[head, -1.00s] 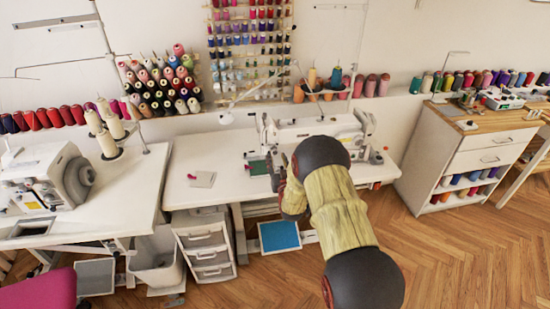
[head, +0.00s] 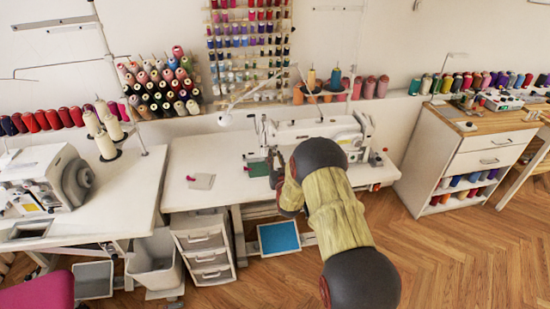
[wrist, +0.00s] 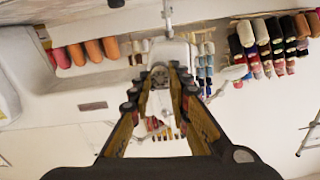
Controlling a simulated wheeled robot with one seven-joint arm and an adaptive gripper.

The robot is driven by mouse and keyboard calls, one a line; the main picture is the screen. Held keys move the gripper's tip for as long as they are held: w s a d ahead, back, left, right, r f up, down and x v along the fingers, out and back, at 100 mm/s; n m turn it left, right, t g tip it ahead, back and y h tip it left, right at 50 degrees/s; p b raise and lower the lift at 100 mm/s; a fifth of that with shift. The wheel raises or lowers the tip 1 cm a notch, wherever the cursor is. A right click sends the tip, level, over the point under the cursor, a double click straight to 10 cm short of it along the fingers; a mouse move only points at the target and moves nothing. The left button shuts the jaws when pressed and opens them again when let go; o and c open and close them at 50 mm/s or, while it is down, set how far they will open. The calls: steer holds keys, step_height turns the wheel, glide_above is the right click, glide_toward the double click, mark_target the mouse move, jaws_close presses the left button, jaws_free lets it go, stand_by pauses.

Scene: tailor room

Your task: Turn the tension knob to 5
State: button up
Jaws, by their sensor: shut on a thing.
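The white sewing machine (head: 320,132) stands on the middle table, and its end face (wrist: 170,53) shows upside down in the wrist view. The tension knob (wrist: 160,76) is a small grey round part at the near end of the machine. My gripper (wrist: 160,86) has its fingers closed in around the knob, one on each side.
Thread spools (head: 158,85) stand behind.

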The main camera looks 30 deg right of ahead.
jaws_close()
steer(key=shift+m+b, duration=1.2)
steer(key=shift+m, duration=0.6)
steer(key=o, duration=0.6)
jaws_free()
steer(key=shift+o, duration=0.6)
steer(key=shift+s, duration=0.1)
